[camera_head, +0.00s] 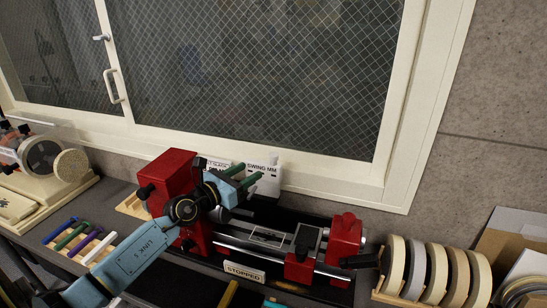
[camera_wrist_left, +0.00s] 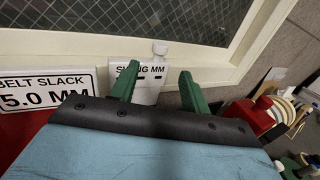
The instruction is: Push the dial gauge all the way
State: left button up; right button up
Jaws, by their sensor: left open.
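My left gripper (camera_head: 243,175) has green fingers that stand apart with nothing between them. It is above the machine's bed, beside the red headstock (camera_head: 168,172), in front of the white SWING MM panel (camera_head: 265,180). In the left wrist view the two fingers (camera_wrist_left: 158,77) are spread in front of this panel (camera_wrist_left: 147,92). A small white knob-like piece (camera_wrist_left: 160,47) shows above the panel, between the fingertips. I cannot make out a dial gauge face for certain; the fingers and gripper body hide part of the panel. My right gripper is not in view.
A BELT SLACK 5.0 MM sign (camera_wrist_left: 45,92) is left of the fingers. The red tailstock (camera_head: 345,236) is at the bed's right end, and a STOPPED plate (camera_head: 244,272) is in front. Several laps (camera_head: 437,270) stand in a rack at right. The window frame (camera_head: 340,170) is behind.

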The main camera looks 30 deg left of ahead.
aim_at(274, 154)
pick_arm(q)
jog(key=w, duration=0.3)
jog(key=w+d+b, duration=0.1)
jog(key=w, duration=0.3)
jog(key=w+b, duration=0.1)
jog(key=w, duration=0.2)
jog(key=shift+w+d, duration=0.15)
jog(key=shift+d, duration=0.2)
jog(key=shift+w, duration=0.5)
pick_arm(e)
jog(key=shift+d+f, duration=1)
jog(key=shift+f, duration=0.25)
pick_arm(q)
jog(key=shift+c, duration=0.4)
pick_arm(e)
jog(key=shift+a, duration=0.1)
